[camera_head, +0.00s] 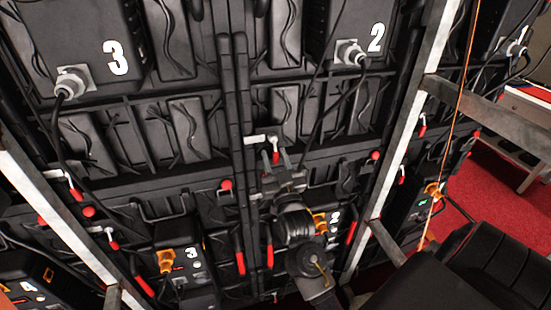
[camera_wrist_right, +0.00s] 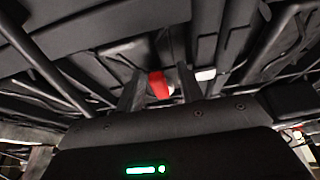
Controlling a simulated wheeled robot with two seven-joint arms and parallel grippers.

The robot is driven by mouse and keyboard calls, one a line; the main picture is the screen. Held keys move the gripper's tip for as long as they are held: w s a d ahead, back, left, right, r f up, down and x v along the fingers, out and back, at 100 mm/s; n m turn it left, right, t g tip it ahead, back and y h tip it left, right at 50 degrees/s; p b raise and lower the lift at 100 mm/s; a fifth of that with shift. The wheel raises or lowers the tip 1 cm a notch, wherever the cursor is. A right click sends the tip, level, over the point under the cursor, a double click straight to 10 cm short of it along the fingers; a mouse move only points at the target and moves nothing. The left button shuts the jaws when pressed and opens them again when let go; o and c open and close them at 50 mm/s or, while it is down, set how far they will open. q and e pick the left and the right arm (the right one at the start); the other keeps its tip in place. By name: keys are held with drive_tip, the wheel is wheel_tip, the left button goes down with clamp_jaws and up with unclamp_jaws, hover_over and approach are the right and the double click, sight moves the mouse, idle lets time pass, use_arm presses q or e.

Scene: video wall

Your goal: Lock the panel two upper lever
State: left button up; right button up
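A red lever (camera_head: 276,157) with a pale latch arm (camera_head: 256,139) sits near the central seam of the black video wall, below and left of the panel marked 2 (camera_head: 375,38). My right gripper (camera_head: 275,158) is raised to this lever with its two fingers apart. In the right wrist view the red lever (camera_wrist_right: 160,85) shows between the fingers (camera_wrist_right: 160,92), with gaps beside it. Whether a finger touches it cannot be told. The lower unit marked 2 (camera_head: 335,216) is partly hidden by my right arm. My left gripper is not in view.
Panel 3 (camera_head: 116,57) is at the left and panel 1 (camera_head: 516,40) at the far right. Grey metal posts (camera_head: 405,125) stand before the wall. Black cables (camera_head: 345,95) hang from the connectors, and a thin orange cable (camera_head: 450,130) hangs at the right. Red carpet (camera_head: 500,190) shows at the right.

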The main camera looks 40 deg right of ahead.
drive_tip(key=shift+s, duration=0.1)
drive_tip(key=shift+s+a+f, duration=0.1)
drive_tip(key=shift+s+f, duration=0.15)
drive_tip(key=b+v, duration=0.3)
drive_tip(key=v, duration=0.7)
